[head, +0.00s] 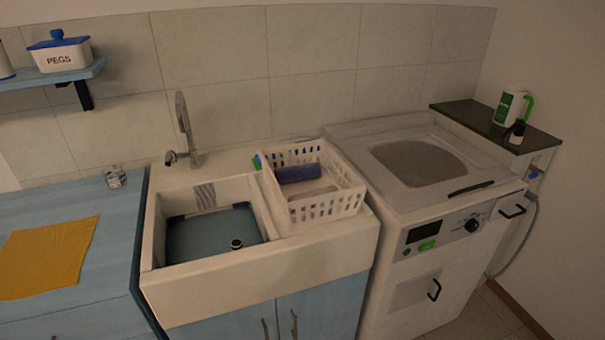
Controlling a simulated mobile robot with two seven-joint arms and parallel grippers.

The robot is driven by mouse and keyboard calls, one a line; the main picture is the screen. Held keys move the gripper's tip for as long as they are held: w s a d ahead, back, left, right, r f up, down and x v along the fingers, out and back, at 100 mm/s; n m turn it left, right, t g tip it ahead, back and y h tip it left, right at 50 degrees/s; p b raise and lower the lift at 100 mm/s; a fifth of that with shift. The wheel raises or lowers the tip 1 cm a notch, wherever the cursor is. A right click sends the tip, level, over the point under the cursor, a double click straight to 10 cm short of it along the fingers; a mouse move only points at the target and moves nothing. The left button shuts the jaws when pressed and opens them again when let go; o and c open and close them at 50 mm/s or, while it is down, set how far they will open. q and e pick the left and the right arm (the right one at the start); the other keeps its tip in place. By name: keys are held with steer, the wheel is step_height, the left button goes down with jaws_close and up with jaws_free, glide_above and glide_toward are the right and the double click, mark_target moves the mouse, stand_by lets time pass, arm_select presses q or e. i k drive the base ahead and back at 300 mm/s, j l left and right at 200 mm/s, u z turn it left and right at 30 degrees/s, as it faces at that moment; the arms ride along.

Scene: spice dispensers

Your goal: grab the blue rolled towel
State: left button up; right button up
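The blue rolled towel (299,173) lies on its side inside a white slotted basket (325,208). The basket stands on the right part of the white sink unit, and its near wall stands in front of the towel's lower area. A paler item (315,193) lies in the basket in front of the towel; I cannot tell what it is. Neither of my grippers shows in the head view.
The sink basin (203,262) left of the basket holds a dark-rimmed tub and a small round item (236,244). A tall faucet (183,130) rises behind it. A washing machine (440,215) stands right of the basket. A yellow cloth (47,256) lies on the blue counter.

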mark_target(293, 174)
steer(key=i+z, duration=0.2)
steer(key=z, duration=0.15)
steer(key=i+j+z, duration=0.3)
steer(key=i+z, duration=0.1)
steer(key=z, duration=0.25)
